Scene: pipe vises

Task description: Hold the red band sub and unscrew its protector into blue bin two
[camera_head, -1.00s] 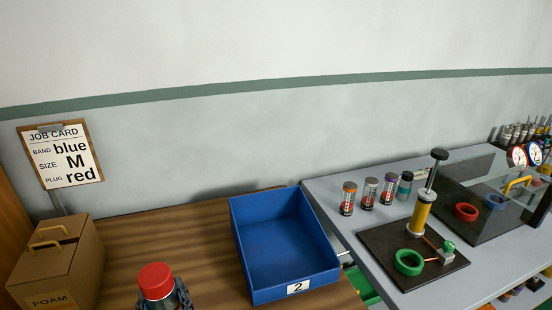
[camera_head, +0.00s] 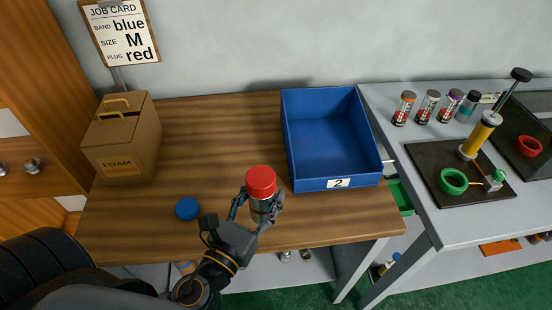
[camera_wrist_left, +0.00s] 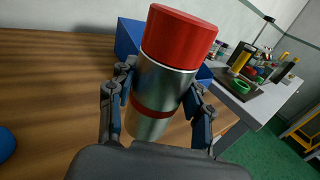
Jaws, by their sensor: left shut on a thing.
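My left gripper (camera_head: 256,209) is shut around a metal cylindrical sub (camera_wrist_left: 156,96) with a red band (camera_wrist_left: 157,107) around its middle. A red protector cap (camera_head: 261,181) sits on the sub's top end; it also shows in the left wrist view (camera_wrist_left: 181,36). The sub is roughly upright, slightly tilted in the wrist view, near the front edge of the wooden table. Blue bin two (camera_head: 338,184), marked with a 2, stands just right of and behind the sub and looks empty. My right gripper is not in view.
A blue round cap (camera_head: 187,208) lies on the wooden table (camera_head: 215,125) left of my gripper. A cardboard FOAM box (camera_head: 122,150) stands at the back left. The grey bench (camera_head: 470,222) at right holds several small cylinders and a dark plate with a pump.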

